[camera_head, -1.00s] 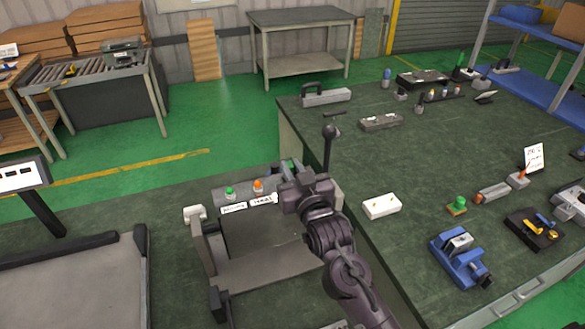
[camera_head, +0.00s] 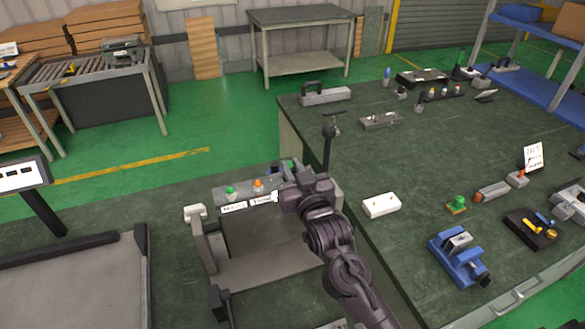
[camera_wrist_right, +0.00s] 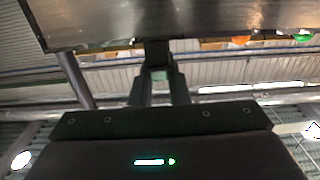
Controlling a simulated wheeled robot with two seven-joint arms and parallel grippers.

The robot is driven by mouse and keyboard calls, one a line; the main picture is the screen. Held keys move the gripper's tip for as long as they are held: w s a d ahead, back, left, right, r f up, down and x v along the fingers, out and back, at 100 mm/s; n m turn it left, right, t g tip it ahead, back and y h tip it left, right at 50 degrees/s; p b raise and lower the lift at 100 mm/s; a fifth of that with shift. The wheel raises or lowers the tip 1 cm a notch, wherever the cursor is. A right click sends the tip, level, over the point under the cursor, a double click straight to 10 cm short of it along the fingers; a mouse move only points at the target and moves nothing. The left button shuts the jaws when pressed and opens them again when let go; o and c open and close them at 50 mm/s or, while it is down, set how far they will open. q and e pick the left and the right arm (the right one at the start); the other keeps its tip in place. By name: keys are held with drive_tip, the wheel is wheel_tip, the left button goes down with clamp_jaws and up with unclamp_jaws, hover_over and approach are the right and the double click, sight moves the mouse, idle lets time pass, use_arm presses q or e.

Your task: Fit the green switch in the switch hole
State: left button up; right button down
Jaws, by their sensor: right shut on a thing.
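My right gripper (camera_head: 285,186) is at the right end of a control panel (camera_head: 222,197) in the head view. In the wrist view the gripper (camera_wrist_right: 158,92) is shut on a small dull green piece (camera_wrist_right: 158,74), which I take to be the green switch. Its far end is close to a dark panel edge (camera_wrist_right: 130,36); whether it touches or has entered a hole cannot be seen. The switch hole is hidden behind the gripper in the head view. The panel bears a green button (camera_head: 231,191) and an orange button (camera_head: 258,185). My left gripper is not in view.
A white box (camera_head: 381,205), a green-topped part (camera_head: 458,203) and a blue vise (camera_head: 457,255) are on the green worktable (camera_head: 400,165) to the right. The middle of that table is clear.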

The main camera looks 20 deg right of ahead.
drive_tip(key=shift+p, duration=0.4)
idle(0.5)
drive_tip(key=shift+f+b, duration=1)
drive_tip(key=shift+f, duration=0.75)
drive_tip(key=c, duration=1.3)
unclamp_jaws()
drive_tip(key=shift+s, duration=0.1)
drive_tip(key=shift+s+f, duration=0.1)
drive_tip(key=shift+s, duration=0.25)
drive_tip(key=s+b, duration=0.3)
drive_tip(key=s, duration=0.4)
drive_tip(key=shift+d, duration=0.15)
